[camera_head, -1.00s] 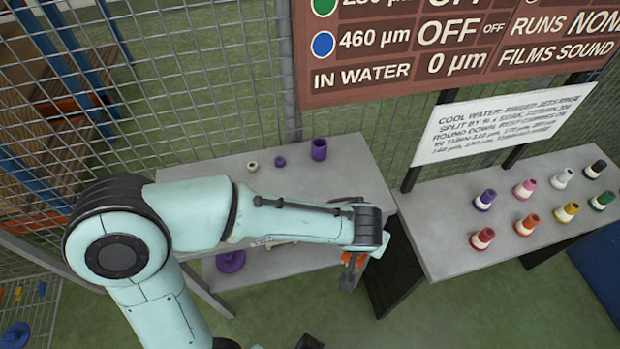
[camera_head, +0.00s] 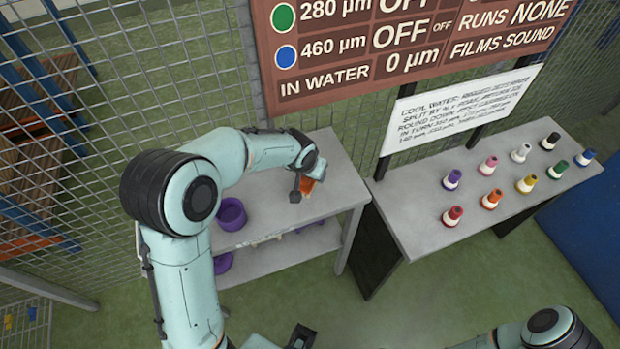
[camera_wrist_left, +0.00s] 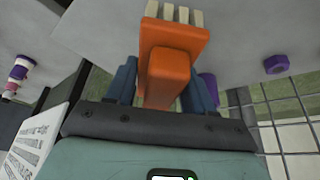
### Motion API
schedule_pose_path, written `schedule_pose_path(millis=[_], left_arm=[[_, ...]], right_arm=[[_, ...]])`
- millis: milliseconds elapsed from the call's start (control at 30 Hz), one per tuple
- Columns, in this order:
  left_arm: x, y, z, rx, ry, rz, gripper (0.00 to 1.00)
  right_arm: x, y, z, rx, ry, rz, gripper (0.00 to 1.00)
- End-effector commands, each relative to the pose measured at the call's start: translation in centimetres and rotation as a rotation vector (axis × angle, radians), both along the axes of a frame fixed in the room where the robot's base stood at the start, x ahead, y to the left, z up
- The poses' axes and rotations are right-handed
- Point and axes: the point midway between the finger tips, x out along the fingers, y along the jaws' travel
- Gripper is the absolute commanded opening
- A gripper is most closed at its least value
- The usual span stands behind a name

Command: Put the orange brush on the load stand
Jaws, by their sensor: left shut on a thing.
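The orange brush (camera_head: 307,185) is held in my left gripper (camera_head: 308,178), over the right part of the grey table in the head view. In the left wrist view the gripper's blue fingers (camera_wrist_left: 161,90) are shut on the brush's block-shaped orange body (camera_wrist_left: 168,72), with its cream bristles (camera_wrist_left: 174,13) pointing up in the picture. I cannot tell whether the brush touches the tabletop. The grey two-level table (camera_head: 262,232) stands by the mesh fence; I cannot tell whether it is the load stand. A dark part at the bottom of the head view may be my right gripper (camera_head: 301,336); its jaws are unclear.
A purple pot (camera_head: 231,213) stands on the table, left of the brush. Another purple thing (camera_head: 222,263) is on the lower shelf. A second grey table (camera_head: 415,215) at right holds several coloured nozzle-like pieces. The fence and sign (camera_head: 330,85) rise behind.

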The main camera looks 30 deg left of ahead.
Motion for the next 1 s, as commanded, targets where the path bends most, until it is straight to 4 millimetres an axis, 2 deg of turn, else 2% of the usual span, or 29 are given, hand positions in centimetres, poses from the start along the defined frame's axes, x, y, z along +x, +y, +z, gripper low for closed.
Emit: schedule_pose_path(millis=[133,333,467,800,833,867,900,1000], left_arm=[[0.0,0.0,-1.2,0.000,0.002,0.001,0.28],[-0.1,0.0,-4.1,0.000,0.003,0.001,0.28],[0.3,0.3,-4.5,0.000,-0.001,0.002,0.28],[0.2,0.3,-4.9,0.001,-0.001,0.001,0.28],[0.2,0.3,-4.8,0.001,-0.001,0.001,0.63],[0.2,0.3,-4.8,0.001,-0.001,0.001,0.72],[0.2,0.3,-4.8,0.001,-0.001,0.001,0.78],[0.2,0.3,-4.8,0.001,-0.001,0.001,0.78]], right_arm=[[-0.1,0.0,-0.1,0.000,0.001,-0.001,0.68],[-0.1,0.0,-0.2,0.000,0.001,-0.001,0.68],[0.1,0.0,0.2,0.000,-0.001,0.000,0.68],[-0.1,0.0,-0.3,-0.001,0.002,0.000,0.68],[-0.1,0.0,-0.2,0.000,0.001,0.000,0.68],[-0.1,0.0,-0.2,0.000,0.001,0.000,0.68],[-0.1,0.0,-0.1,0.000,0.001,0.000,0.68],[-0.1,0.0,-0.1,0.000,0.001,0.000,0.68]])
